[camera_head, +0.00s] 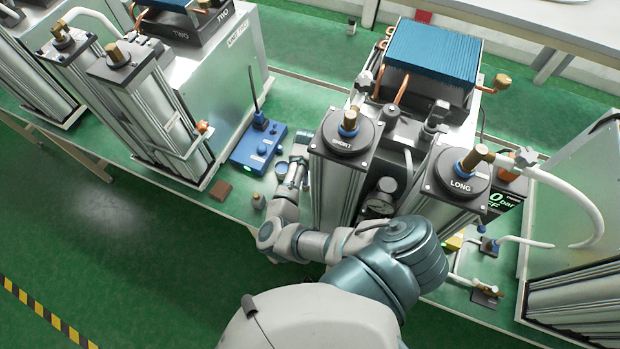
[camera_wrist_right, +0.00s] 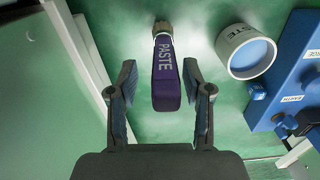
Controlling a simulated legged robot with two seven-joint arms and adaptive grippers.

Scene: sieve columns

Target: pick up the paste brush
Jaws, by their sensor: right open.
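The paste brush (camera_wrist_right: 167,75) shows in the right wrist view. It has a purple handle marked PASTE and a metal and bristle end pointing away from me. My right gripper (camera_wrist_right: 160,88) is open, with one finger on each side of the handle and a visible gap on both sides. Whether the fingers are at the handle's height I cannot tell. In the head view my right arm reaches down over the bench beside the SHORT column, and I cannot make out the brush there. My left gripper is not in view.
A white paste tin (camera_wrist_right: 247,52) with blue contents stands right of the brush. The SHORT column (camera_head: 339,175) and LONG column (camera_head: 452,185) stand to the right. A brown block (camera_head: 221,191) lies near the bench edge.

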